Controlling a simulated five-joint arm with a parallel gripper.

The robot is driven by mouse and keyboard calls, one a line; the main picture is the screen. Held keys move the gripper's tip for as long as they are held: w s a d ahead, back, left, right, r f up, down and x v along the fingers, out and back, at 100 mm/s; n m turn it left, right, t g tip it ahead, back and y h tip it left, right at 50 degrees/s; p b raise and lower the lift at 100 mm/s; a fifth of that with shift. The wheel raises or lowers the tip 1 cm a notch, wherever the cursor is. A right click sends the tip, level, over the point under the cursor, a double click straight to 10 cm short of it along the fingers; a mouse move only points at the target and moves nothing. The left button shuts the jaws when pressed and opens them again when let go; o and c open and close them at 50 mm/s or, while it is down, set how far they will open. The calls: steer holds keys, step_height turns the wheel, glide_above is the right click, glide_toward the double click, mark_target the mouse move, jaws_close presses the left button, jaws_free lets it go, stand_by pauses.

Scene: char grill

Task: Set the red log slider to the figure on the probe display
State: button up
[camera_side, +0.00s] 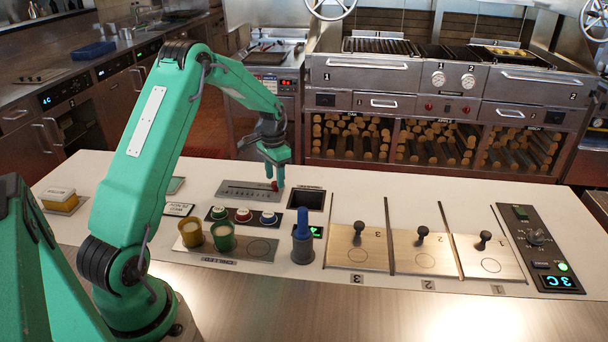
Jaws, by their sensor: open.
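The red log slider knob (275,186) sits near the right end of its grey scale plate (240,192), at the back of the white counter. My gripper (276,176) points down right at the knob, with its fingers open. The fingers partly hide the knob, and I cannot tell whether they touch it. A blue-handled probe (303,222) stands upright in a dark holder. A small green-lit display (317,231) shows beside it, partly hidden, and its figure is too small to read.
A dark square recess (307,199) lies right of the slider. Green, red and blue buttons (243,215) and two cups, yellow (191,233) and green (223,237), stand in front. Three brass plates with black knobs (422,232) fill the right. A panel (558,283) reads "3C".

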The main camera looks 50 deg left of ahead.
mark_target(250, 188)
steer(key=shift+f, duration=0.65)
steer(key=shift+c, duration=0.4)
jaws_close()
steer(key=shift+s+a+r, duration=0.1)
steer(key=shift+s+a, duration=2.7)
steer(key=shift+a, duration=0.05)
steer(key=shift+o, duration=0.4)
jaws_free()
